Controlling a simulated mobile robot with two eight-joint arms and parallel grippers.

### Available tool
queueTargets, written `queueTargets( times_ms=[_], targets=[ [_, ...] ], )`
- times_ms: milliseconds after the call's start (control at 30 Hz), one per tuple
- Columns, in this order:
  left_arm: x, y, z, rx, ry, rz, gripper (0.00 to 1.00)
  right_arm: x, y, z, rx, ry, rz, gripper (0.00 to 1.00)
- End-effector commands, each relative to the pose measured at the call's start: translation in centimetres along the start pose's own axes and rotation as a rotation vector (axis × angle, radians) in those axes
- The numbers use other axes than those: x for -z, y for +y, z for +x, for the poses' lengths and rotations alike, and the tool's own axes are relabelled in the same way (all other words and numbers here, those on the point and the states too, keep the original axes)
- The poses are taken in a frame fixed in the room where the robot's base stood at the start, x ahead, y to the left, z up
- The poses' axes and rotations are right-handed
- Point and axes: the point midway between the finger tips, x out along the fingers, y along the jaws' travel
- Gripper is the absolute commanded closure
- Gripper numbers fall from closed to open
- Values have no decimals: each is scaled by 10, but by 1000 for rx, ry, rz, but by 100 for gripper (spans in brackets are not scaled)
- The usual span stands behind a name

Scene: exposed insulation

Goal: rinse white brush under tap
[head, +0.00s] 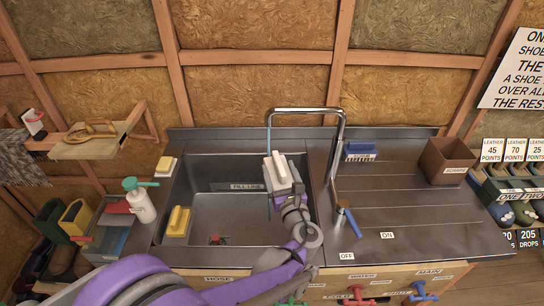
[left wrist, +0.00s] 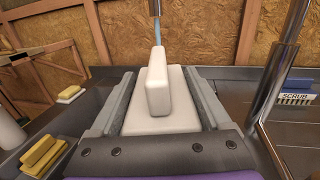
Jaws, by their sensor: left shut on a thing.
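My left gripper (head: 280,178) is over the right part of the sink and is shut on the white brush (head: 282,168). In the left wrist view the brush (left wrist: 157,85) has a pale block held between the two grey jaws, with a handle-like piece standing up from it. The tall metal tap (head: 307,111) arches over the sink. Its spout end (left wrist: 155,8) is just above and beyond the brush, and a thin bluish stream seems to run from it down behind the brush. Where the stream lands is hidden. My right gripper is not in view.
The dark sink (head: 205,200) has a yellow sponge (head: 179,221) at its left and a red plug (head: 215,239). A blue scrub brush (head: 360,150), a brown box (head: 446,160) and a blue-ended lever (head: 342,206) near ON and OFF labels are on the right counter.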

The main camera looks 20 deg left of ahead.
Motion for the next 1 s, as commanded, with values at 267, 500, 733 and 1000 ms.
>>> queueTargets(
  times_ms=[267, 500, 733, 1000],
  targets=[
    [-8, -1, -7, 1, -1, -1, 81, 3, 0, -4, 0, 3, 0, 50],
    [-24, -1, -26, 2, -2, -1, 81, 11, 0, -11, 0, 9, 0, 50],
    [-38, -2, -43, 2, -1, -1, 81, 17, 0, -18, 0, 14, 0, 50],
    [-41, -1, -49, 0, 0, 0, 81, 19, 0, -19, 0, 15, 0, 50]
  ],
)
